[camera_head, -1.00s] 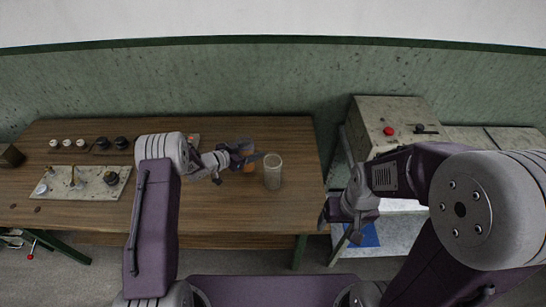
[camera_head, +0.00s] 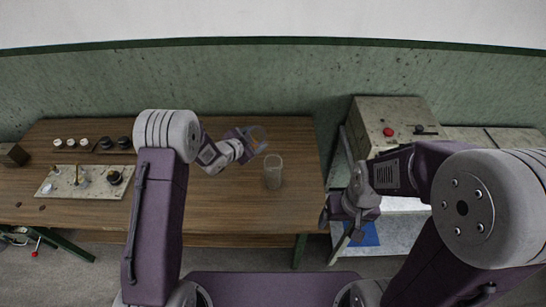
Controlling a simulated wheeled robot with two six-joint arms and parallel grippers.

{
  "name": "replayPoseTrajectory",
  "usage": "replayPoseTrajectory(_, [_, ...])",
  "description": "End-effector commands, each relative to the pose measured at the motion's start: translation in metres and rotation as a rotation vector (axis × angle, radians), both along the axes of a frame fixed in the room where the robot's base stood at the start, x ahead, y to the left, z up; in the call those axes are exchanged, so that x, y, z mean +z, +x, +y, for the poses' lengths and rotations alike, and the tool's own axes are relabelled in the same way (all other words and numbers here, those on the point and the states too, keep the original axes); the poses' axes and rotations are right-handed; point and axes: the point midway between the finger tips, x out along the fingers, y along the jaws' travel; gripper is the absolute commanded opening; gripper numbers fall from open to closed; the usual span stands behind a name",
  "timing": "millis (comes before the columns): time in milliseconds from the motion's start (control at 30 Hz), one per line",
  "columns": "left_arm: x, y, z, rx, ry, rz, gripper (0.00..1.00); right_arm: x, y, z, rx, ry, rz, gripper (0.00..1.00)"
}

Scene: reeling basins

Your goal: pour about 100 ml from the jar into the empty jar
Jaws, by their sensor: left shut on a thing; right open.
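The empty jar (camera_head: 273,173) is a clear, upright jar on the wooden table, near its right end. My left gripper (camera_head: 254,142) is shut on the other jar (camera_head: 258,134), which has an orange-brown tint and is partly hidden by the fingers. The held jar is behind and slightly left of the empty jar, and appears raised and tilted. I cannot make out its liquid level or any stream. My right gripper (camera_head: 340,217) is open and empty, off the table's right edge.
The wooden table (camera_head: 225,205) is clear around the empty jar. At its left lie a stone tray (camera_head: 62,190) with small fittings and a row of small white and black pots (camera_head: 84,143). A box cabinet with a red button (camera_head: 388,132) stands right.

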Motion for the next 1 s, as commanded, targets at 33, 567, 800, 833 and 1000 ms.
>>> replayPoseTrajectory(33, [0.004, -0.001, -0.003, -0.002, 0.025, -0.018, 0.09, -0.004, 0.000, 0.000, 0.000, 0.000, 0.001, 0.78])
replayPoseTrajectory(567, [-0.001, 0.000, -0.001, 0.000, 0.322, -0.188, 0.09, -0.050, 0.000, 0.000, 0.000, 0.000, 0.001, 0.78])
replayPoseTrajectory(800, [-0.015, 0.001, 0.001, 0.000, 0.428, -0.249, 0.09, -0.070, 0.000, 0.000, 0.000, 0.000, 0.001, 0.78])
replayPoseTrajectory(833, [-0.016, 0.001, 0.002, 0.000, 0.438, -0.254, 0.09, -0.072, 0.000, 0.000, 0.000, 0.000, 0.001, 0.78])
replayPoseTrajectory(1000, [-0.012, 0.002, 0.002, 0.000, 0.490, -0.286, 0.09, -0.071, 0.000, 0.000, 0.000, 0.000, 0.001, 0.78])
